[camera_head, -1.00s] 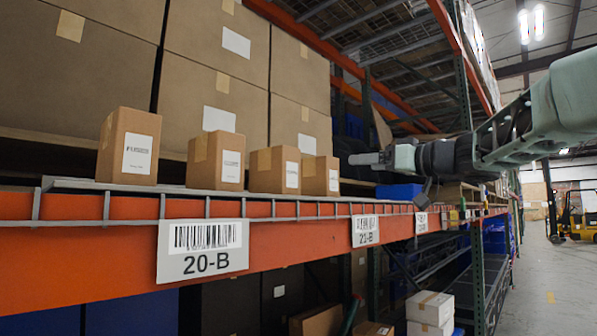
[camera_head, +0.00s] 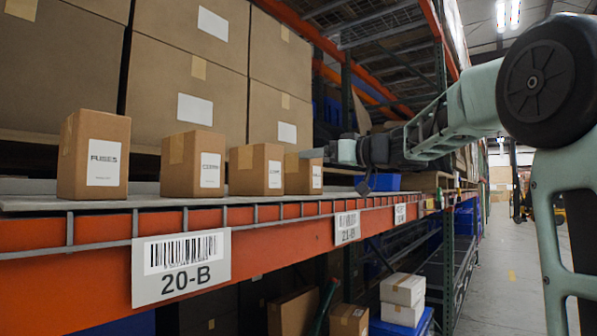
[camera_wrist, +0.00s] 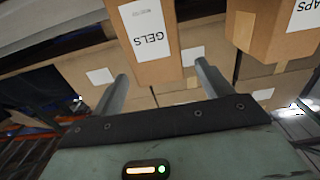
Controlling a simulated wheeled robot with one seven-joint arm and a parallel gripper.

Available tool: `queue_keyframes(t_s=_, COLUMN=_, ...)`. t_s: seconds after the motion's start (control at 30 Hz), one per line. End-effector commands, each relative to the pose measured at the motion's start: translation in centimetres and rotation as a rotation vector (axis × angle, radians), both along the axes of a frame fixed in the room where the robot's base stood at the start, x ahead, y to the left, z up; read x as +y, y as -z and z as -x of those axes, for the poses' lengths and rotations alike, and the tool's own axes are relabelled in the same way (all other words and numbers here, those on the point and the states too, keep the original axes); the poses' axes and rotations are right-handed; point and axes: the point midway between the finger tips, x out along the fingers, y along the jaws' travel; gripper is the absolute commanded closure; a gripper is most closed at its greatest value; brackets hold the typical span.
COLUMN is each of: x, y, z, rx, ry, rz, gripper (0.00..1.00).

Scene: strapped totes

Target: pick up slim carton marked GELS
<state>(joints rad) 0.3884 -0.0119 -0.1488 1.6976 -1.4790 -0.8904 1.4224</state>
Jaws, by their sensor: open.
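The slim brown carton marked GELS (camera_wrist: 158,45) has a white label and shows in the wrist view at the top middle, cut off by the upper edge. It lines up with the gap between my fingers; how far past the fingertips it stands I cannot tell. My gripper (camera_wrist: 161,72) is open and empty. In the head view my gripper (camera_head: 308,154) reaches in from the right, at the right end of the row of small cartons. The labels at that end are too small to read, so I cannot tell which one is GELS there.
A carton marked FUSES (camera_head: 93,155) stands at the left of the shelf row. A carton whose label ends in APS (camera_wrist: 275,28) is right of GELS in the wrist view. Large boxes (camera_head: 190,60) stack behind. A wire lip (camera_head: 185,218) runs along the shelf front.

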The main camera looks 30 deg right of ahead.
Motion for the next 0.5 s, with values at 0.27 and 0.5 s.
queue_keyframes(t_s=0.27, x=0.8, y=-0.1, z=-2.3, rx=0.003, ry=-0.002, rz=-0.002, gripper=0.22)
queue_keyframes(t_s=0.5, x=1.7, y=0.1, z=-5.0, rx=0.000, ry=0.000, rz=-0.001, gripper=0.22)
